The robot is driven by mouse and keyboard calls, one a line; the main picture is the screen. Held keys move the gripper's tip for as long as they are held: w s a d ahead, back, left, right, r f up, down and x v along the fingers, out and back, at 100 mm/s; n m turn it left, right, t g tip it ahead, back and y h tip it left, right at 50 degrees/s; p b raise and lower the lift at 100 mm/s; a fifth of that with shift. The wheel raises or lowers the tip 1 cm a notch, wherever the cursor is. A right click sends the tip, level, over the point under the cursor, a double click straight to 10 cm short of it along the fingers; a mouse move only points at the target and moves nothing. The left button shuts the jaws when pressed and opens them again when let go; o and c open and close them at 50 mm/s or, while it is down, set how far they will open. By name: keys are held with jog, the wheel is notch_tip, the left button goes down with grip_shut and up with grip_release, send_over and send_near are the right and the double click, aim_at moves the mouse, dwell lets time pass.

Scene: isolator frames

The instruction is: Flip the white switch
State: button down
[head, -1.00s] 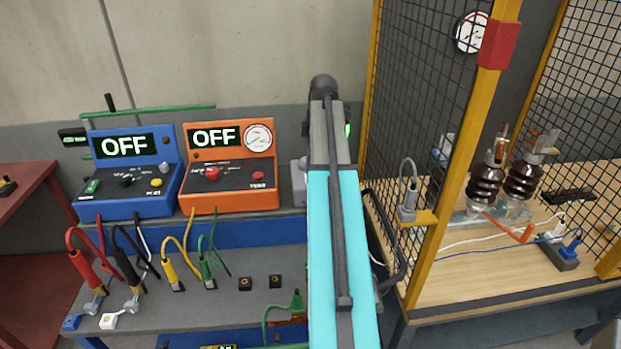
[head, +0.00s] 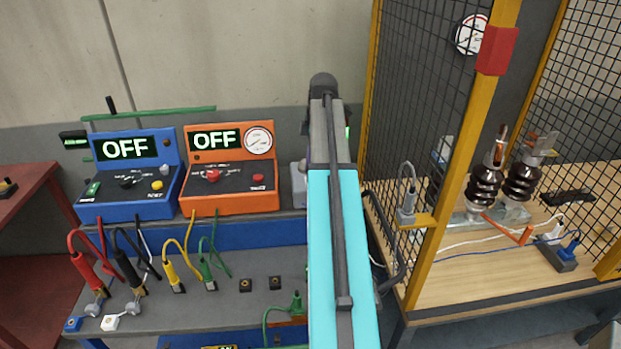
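A small white block (head: 109,322), which looks like the white switch, sits at the front left of the grey bench. A grey rounded piece (head: 133,308) is beside it at its upper right. I cannot tell which way the switch is set. A similar blue block (head: 73,323) lies just left of it. My arm rises through the middle of the head view, well to the right of the white block. My gripper cannot be made out in this view, so its state and any contact are hidden.
A blue unit (head: 128,206) and an orange unit (head: 230,202), both reading OFF, stand behind the blocks. Red (head: 84,268), black (head: 127,268), yellow (head: 171,270) and green (head: 205,268) plugs with cables stand on the bench (head: 215,308). A yellow-framed mesh cage (head: 455,170) is at right.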

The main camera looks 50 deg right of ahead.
jog(key=shift+r+p, duration=1.55)
jog(key=shift+r, duration=1.05)
jog(key=shift+s, duration=0.1)
